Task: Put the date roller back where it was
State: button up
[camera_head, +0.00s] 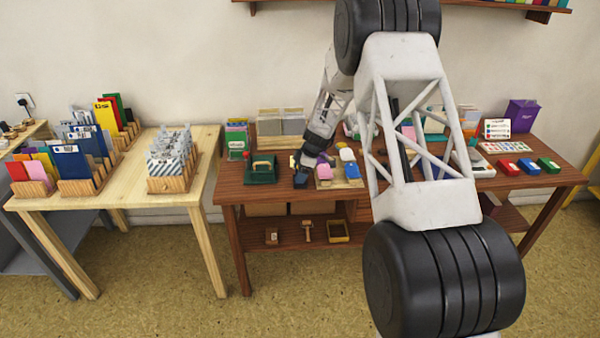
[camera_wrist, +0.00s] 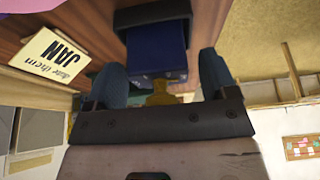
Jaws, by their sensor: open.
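My gripper (camera_head: 301,174) is over the brown table, just right of a green item with a handle. In the wrist view its two blue-grey fingers (camera_wrist: 168,82) are apart. Between and beyond them is a dark blue block (camera_wrist: 157,48) with a black band across its far end, which looks like the date roller. A brass-coloured piece (camera_wrist: 163,92) shows at its near end, between the fingers. I cannot tell whether the fingers touch it. In the head view the block is too small and covered to make out clearly.
A card reading "date them JAN" (camera_wrist: 50,53) is close by on the left in the wrist view. A green handled item (camera_head: 261,170) and a wooden tray (camera_head: 350,184) with coloured pieces flank the gripper. Red, blue and green inkpads (camera_head: 529,166) sit at the right.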

jog(key=v, duration=1.2)
jog(key=shift+s+r, duration=0.1)
dwell(0.6)
jog(key=s+d+r+m+t+h, duration=0.15)
jog(key=s+r+m, duration=0.25)
jog(key=s+r, duration=0.8)
jog(key=s+d+r+m+g+h, duration=0.15)
jog(key=s+r+m, duration=0.25)
jog(key=s+r, duration=0.75)
jog(key=s+d+f+m+t+h, duration=0.1)
jog(key=s+d+m, duration=0.3)
jog(key=s, duration=3.3)
jog(key=shift+s+d+f+m+t, duration=0.2)
jog(key=shift+f+m+t, duration=0.55)
jog(key=shift+m, duration=2.35)
